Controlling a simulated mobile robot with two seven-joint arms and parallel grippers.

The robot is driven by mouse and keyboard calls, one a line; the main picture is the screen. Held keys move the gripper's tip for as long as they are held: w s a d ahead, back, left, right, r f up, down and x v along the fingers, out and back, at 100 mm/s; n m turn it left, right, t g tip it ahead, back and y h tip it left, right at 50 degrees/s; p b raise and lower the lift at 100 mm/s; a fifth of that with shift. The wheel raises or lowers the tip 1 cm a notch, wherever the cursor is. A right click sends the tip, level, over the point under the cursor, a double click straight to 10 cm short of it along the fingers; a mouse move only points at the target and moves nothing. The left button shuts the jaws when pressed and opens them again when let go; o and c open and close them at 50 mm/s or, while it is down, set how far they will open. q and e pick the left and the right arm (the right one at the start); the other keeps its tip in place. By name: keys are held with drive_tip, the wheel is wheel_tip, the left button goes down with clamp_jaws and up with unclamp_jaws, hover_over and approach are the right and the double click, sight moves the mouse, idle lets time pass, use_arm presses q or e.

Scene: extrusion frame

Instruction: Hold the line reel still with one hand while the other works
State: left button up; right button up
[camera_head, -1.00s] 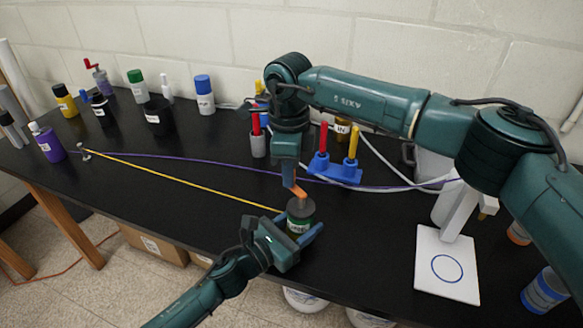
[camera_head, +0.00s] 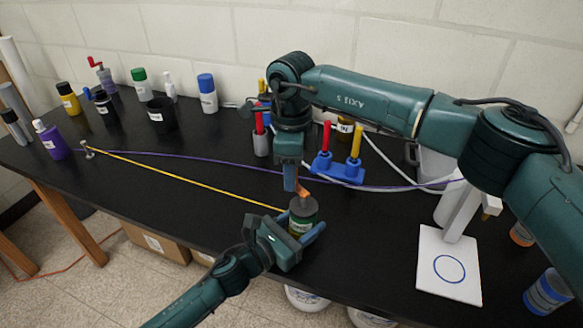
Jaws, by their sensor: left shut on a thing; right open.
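The line reel (camera_head: 303,210) is a small dark green cylinder with a white label and a grey top, upright near the table's front edge. A yellow line (camera_head: 200,185) runs taut from it to a small metal post (camera_head: 88,151) at the left. My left gripper (camera_head: 306,238) is shut around the reel's lower part from the front. My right gripper (camera_head: 299,188) points down just above the reel's top, open, with an orange fingertip showing; its other finger is partly hidden. I cannot tell whether it touches the reel.
A purple cord (camera_head: 225,162) and white cables lie across the black table (camera_head: 200,225). A blue holder (camera_head: 338,168) with red and yellow handles stands behind the reel. A white stand (camera_head: 450,265) is at right. Bottles and a black cup (camera_head: 161,115) stand at back left.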

wheel_tip(320, 180, up, 12)
idle(0.6)
idle(1.0)
use_arm(q)
drive_tip(key=o, duration=1.1)
drive_tip(key=shift+s+a, duration=0.1)
drive_tip(key=v, duration=1.1)
drive_tip(key=shift+s+a, duration=0.25)
